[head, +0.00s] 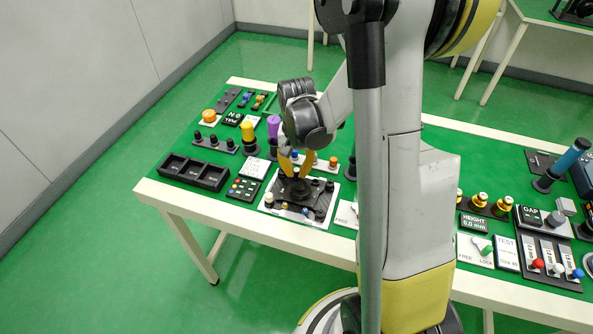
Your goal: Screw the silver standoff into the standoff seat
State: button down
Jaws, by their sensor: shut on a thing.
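My gripper (295,177) points down over a black plate on a white base (266,208), near the front left edge of the table. Its two orange fingers are shut on a small piece, which I take to be the silver standoff. The piece itself is too small and too covered by the fingers to make out. The fingertips are at a dark raised part in the middle of the plate, probably the standoff seat. I cannot tell how deep the piece sits in it. Several small pegs and knobs stand on the plate around the fingertips.
A black tray with compartments (194,171) and a button panel (243,189) lie left of the plate. Yellow (248,130) and purple (273,127) handles stand behind it. My arm hides the table's middle. Gauges and coloured levers (538,265) fill the right side.

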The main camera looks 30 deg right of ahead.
aim_at(298, 170)
jog(key=c, duration=1.4)
grip_release()
jog(key=shift+r, duration=0.3)
notch_tip(298, 170, up, 11)
jog(key=shift+r, duration=0.2)
jog(key=shift+s+d, duration=0.1)
